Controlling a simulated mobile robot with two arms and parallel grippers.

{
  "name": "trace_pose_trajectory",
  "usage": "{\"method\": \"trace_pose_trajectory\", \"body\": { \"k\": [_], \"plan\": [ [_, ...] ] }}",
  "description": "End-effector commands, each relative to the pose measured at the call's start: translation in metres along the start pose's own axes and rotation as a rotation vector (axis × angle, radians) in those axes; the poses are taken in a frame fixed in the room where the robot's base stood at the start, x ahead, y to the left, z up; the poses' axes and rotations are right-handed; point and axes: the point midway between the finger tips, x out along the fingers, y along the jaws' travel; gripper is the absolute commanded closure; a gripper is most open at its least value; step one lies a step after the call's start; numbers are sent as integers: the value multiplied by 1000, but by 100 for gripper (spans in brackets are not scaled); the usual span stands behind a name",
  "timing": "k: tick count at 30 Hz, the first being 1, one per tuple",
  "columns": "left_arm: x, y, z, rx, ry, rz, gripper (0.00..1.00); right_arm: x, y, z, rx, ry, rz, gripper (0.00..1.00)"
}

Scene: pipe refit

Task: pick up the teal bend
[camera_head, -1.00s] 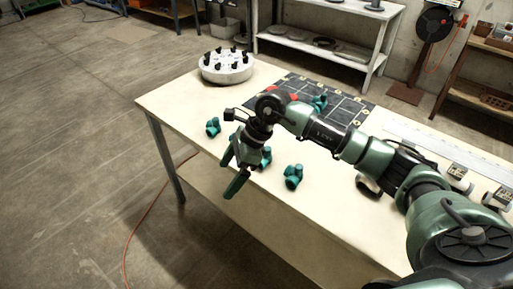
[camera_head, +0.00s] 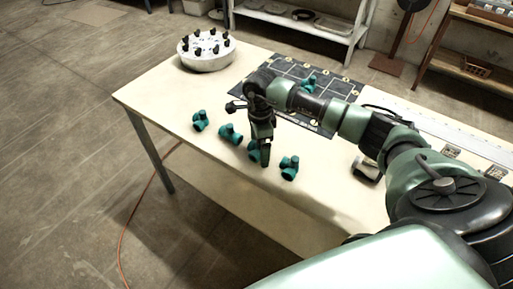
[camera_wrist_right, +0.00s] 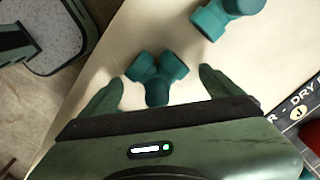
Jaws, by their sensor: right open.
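Several teal pipe fittings lie on the pale table. In the right wrist view a teal fitting (camera_wrist_right: 157,78) with stubby ends lies between the fingertips of my right gripper (camera_wrist_right: 160,88), with a gap on each side. I cannot tell for sure whether it is the bend. In the head view my right gripper (camera_head: 262,154) points down, low over the table near its front edge, and partly hides one fitting. Other teal fittings lie to its left (camera_head: 231,134), farther left (camera_head: 200,121) and to its right (camera_head: 289,168). My right gripper is open and empty. My left gripper is not in view.
A dark marked mat (camera_head: 345,88) lies behind my right arm, with a teal fitting (camera_head: 308,84) on it. A round white holder with black pegs (camera_head: 206,52) stands at the table's far left corner. Another fitting (camera_wrist_right: 229,16) shows near the right finger in the wrist view.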

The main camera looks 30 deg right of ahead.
Motion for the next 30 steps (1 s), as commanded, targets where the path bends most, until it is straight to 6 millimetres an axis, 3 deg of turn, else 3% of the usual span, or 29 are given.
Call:
{"method": "trace_pose_trajectory", "body": {
  "k": [3, 6, 8, 12, 15, 25, 30],
  "plan": [
    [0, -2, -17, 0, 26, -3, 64, 2, 0, 0, 0, -1, -1, 7],
    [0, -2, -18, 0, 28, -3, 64, 2, 0, 0, 0, -1, -1, 7],
    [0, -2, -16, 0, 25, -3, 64, 2, 0, 0, 0, -1, -1, 21],
    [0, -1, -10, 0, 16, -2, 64, 1, 0, 0, 0, -1, -1, 60],
    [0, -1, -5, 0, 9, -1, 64, 1, 0, 0, 0, -1, -1, 84],
    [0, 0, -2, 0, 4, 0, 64, 0, 0, 0, 1, -1, -2, 84],
    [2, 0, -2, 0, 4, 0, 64, -11, -1, 0, 1, -2, -4, 84]
  ]
}}
